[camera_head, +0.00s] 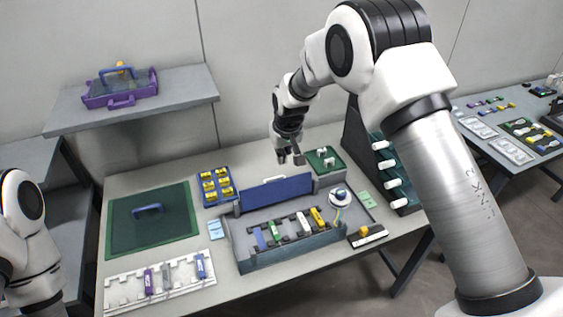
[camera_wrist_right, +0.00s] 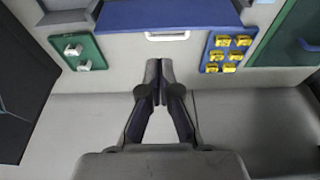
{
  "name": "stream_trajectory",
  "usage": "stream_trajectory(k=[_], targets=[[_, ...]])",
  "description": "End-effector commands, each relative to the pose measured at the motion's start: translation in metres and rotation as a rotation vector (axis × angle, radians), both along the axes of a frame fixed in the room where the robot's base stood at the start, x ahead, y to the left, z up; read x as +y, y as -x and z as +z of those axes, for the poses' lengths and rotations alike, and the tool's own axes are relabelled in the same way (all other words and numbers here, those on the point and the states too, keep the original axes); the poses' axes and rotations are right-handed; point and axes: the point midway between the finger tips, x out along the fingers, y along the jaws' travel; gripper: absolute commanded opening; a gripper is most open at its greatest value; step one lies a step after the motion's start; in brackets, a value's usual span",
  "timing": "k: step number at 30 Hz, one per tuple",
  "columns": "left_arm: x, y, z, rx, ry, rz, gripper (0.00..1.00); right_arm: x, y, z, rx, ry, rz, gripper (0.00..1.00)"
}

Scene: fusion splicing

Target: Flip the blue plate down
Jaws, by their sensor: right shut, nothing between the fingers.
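The blue plate (camera_head: 276,194) stands upright along the back edge of the grey splicing box (camera_head: 290,263), with a white handle (camera_head: 274,179) at its top edge. In the right wrist view the plate (camera_wrist_right: 165,14) lies at the top, with its white handle (camera_wrist_right: 167,36) just beyond my fingers. My right gripper (camera_head: 291,161) is shut and empty, above the table behind the plate, apart from the handle. It shows pointing toward the handle in the right wrist view (camera_wrist_right: 158,64). My left arm shows at the left edge of the head view, but its gripper is out of view.
A blue tray with yellow pieces (camera_head: 217,199) and a green block with white parts (camera_head: 325,174) flank the plate. A green mat (camera_head: 120,238) with a blue handle lies left. A dark rack (camera_head: 360,145) stands right. A purple-framed case (camera_head: 120,101) sits on the shelf.

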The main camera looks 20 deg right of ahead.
Motion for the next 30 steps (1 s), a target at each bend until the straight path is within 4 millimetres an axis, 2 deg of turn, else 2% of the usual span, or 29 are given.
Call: stream_trajectory(k=[9, 14, 18, 30], targets=[[0.0, 0.0, 0.022, -0.001, 0.0, 0.0, 0.4, 0.0, -0.014, -0.058, 0.004, -0.001, -0.001, 0.0], [0.0, 0.0, 0.027, -0.001, 0.0, 0.0, 0.4, 0.001, -0.02, -0.079, 0.002, 0.0, 0.0, 0.0], [0.0, 0.0, 0.027, -0.001, 0.0, 0.0, 0.4, 0.001, -0.022, -0.086, 0.001, 0.0, 0.001, 0.0], [0.0, 0.0, 0.026, -0.001, 0.0, 0.0, 0.4, 0.001, -0.021, -0.086, -0.007, -0.001, 0.0, 0.0]])
